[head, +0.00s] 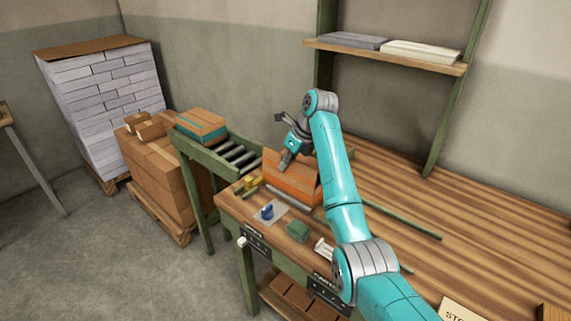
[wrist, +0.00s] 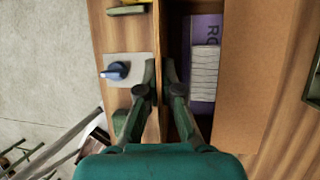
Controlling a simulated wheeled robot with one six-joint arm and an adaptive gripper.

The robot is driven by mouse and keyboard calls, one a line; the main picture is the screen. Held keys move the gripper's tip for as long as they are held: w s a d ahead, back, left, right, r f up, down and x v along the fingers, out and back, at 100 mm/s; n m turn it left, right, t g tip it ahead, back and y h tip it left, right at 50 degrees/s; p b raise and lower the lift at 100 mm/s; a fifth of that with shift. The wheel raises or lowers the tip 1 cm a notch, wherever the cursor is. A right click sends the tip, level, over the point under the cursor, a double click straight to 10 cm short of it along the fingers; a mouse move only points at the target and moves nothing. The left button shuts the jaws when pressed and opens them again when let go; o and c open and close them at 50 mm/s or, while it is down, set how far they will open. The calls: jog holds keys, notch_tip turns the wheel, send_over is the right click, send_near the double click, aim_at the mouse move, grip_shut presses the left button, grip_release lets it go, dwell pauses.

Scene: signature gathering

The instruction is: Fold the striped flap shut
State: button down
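An open cardboard box (head: 290,188) stands on the wooden workbench, its front face orange in the head view. In the wrist view I look down into it and see a purple item and a pale stack of paper (wrist: 204,72) inside. A broad plain brown flap (wrist: 252,75) lies along its right side. I cannot make out stripes on any flap. My gripper (wrist: 160,65) is over the box's left edge, its fingertips a small gap apart. In the head view my gripper (head: 285,163) is low at the box top, and the arm hides part of the box.
A roller conveyor (head: 237,156) adjoins at the left, with a closed carton (head: 201,125) beyond. A shelf (head: 390,52) hangs behind.

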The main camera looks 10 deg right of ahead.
jog(key=shift+d, duration=0.1)
jog(key=shift+w+d+f+m+g+y, duration=0.15)
jog(key=shift+w+d+m+g+y, duration=0.1)
jog(key=shift+g+y, duration=0.45)
jog(key=shift+w+d+f+m+g+y, duration=0.15)
jog(key=shift+d+g+y, duration=0.2)
jog(key=shift+y, duration=0.65)
jog(key=shift+w+f+g+y, duration=0.15)
jog(key=shift+g+y, duration=0.3)
jog(key=shift+y, duration=0.25)
